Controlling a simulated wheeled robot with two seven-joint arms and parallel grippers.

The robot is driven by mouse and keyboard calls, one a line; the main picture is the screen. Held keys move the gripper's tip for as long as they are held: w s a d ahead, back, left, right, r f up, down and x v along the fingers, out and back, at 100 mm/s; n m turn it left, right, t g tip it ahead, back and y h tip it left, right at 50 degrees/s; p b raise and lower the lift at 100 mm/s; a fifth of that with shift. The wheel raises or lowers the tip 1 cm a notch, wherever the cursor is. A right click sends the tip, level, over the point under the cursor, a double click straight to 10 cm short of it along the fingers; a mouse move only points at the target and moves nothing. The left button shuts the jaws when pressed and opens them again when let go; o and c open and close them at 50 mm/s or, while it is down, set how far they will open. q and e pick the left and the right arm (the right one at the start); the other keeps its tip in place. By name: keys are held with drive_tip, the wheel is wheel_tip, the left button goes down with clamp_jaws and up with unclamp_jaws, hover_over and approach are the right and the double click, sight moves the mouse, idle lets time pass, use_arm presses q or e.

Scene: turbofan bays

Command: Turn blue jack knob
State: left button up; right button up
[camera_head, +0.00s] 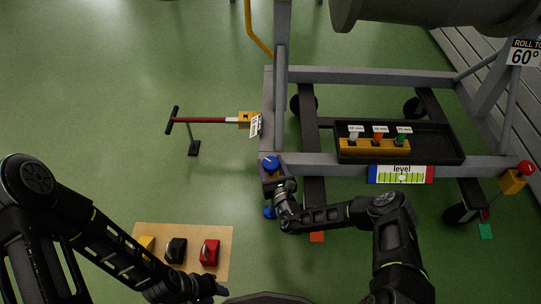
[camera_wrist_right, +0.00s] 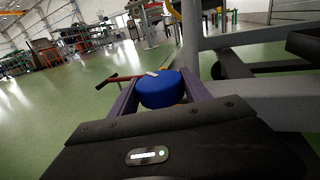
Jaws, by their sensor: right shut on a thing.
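The blue jack knob (camera_head: 270,164) sits at the near left corner of the grey stand frame (camera_head: 345,163). My right gripper (camera_head: 273,176) is at this corner, shut on the knob. In the right wrist view the round blue knob (camera_wrist_right: 160,88) lies between the two purple-grey fingers (camera_wrist_right: 158,98). My left gripper (camera_head: 215,290) is low in the head view, away from the knob. Its fingers are too dark and small to tell whether they are open. A level gauge (camera_head: 401,174) with a yellow-green middle is on the front beam.
A black tray (camera_head: 440,148) with a yellow block of colored pieces sits on the stand. A red-knobbed jack (camera_head: 524,168) is at the right corner. A red tow bar (camera_head: 205,120) sticks out left. A tan mat (camera_head: 190,232) holds yellow, black and red items.

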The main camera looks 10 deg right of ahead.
drive_tip(key=shift+s+a+r+m+h, duration=0.1)
drive_tip(key=shift+a+m+h, duration=0.05)
drive_tip(key=shift+m+h, duration=0.55)
drive_tip(key=m+h, duration=0.1)
drive_tip(key=h, duration=0.2)
drive_tip(key=shift+f, duration=0.2)
drive_tip(key=shift+f+m+g+h, duration=0.15)
drive_tip(key=shift+m+g+h, duration=0.25)
drive_tip(key=shift+m+h, duration=0.6)
drive_tip(key=shift+d+m+g+h+b, duration=0.2)
drive_tip(key=shift+m+g+h+b, duration=0.1)
drive_tip(key=shift+h+b, duration=0.35)
use_arm(q)
drive_tip(key=shift+f, duration=0.35)
use_arm(e)
drive_tip(key=shift+m+h, duration=0.3)
drive_tip(key=shift+h, duration=0.15)
drive_tip(key=shift+r, duration=0.25)
drive_tip(key=o, duration=1.4)
